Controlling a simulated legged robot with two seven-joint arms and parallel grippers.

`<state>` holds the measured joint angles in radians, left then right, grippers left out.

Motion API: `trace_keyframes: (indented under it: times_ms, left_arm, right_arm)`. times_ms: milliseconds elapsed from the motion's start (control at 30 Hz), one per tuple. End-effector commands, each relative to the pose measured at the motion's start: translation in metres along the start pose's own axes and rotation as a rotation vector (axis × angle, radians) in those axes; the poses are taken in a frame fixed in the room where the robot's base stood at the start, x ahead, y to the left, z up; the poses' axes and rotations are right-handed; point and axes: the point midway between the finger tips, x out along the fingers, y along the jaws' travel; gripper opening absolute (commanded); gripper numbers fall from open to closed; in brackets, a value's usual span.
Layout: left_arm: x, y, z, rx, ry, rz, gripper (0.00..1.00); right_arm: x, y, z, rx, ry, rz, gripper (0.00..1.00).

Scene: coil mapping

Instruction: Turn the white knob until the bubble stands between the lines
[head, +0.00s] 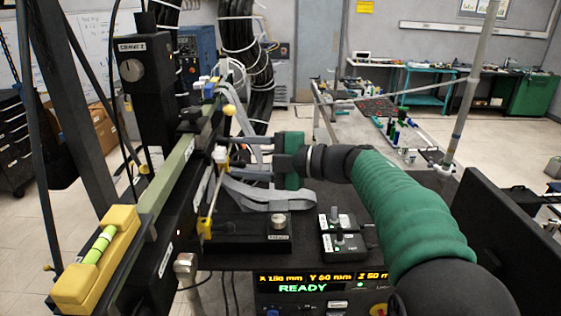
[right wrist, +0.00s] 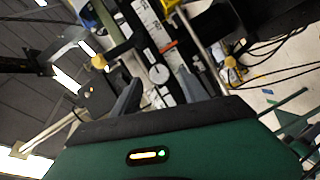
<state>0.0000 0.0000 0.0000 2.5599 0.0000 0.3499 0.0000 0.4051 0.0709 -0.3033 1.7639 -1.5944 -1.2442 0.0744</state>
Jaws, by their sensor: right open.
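The yellow spirit level (head: 70,285) sits on the long olive rail at the left of the head view. Its green vial (head: 100,245) shows, but the bubble and lines are too small to tell. The white knob (head: 220,154) is on the side of the rail assembly, and it also shows in the right wrist view (right wrist: 159,74). My right gripper (head: 233,155) is open, its fingers pointing left at the knob. In the wrist view its fingers (right wrist: 160,82) stand on either side of the knob, with gaps visible. Contact cannot be told. My left gripper is out of view.
A black box with a silver knob (head: 279,221) and a small switch box (head: 342,236) stand on the dark table below my right arm. Grey ribbon cables (head: 265,195) hang under the gripper. A display (head: 320,283) reads READY. A black box with a dial (head: 131,70) stands behind the rail.

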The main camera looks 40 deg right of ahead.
Motion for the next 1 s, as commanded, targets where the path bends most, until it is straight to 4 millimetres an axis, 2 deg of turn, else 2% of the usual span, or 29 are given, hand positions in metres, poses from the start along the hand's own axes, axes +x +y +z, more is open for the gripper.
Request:
trace_keyframes:
  times_ms: [33, 200, 300, 433, 600, 1000]
  left_arm:
    - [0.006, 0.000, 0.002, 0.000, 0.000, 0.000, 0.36]
    - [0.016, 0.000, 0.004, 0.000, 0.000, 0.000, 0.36]
    - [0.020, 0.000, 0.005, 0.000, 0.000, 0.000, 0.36]
    - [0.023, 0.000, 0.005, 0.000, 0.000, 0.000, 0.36]
    - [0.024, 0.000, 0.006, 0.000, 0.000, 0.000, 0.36]
    - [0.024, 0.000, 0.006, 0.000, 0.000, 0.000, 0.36]
  right_arm:
    - [-0.015, -0.003, 0.003, -0.002, -0.006, 0.002, 0.52]
    - [-0.066, -0.003, 0.004, -0.001, -0.006, 0.003, 0.52]
    - [-0.093, -0.004, 0.005, 0.001, -0.006, 0.001, 0.52]
    - [-0.118, -0.003, 0.005, 0.001, -0.004, -0.001, 0.52]
    - [-0.132, -0.002, 0.004, 0.003, -0.003, -0.002, 0.52]
    - [-0.132, -0.002, 0.004, 0.003, -0.002, -0.001, 0.52]
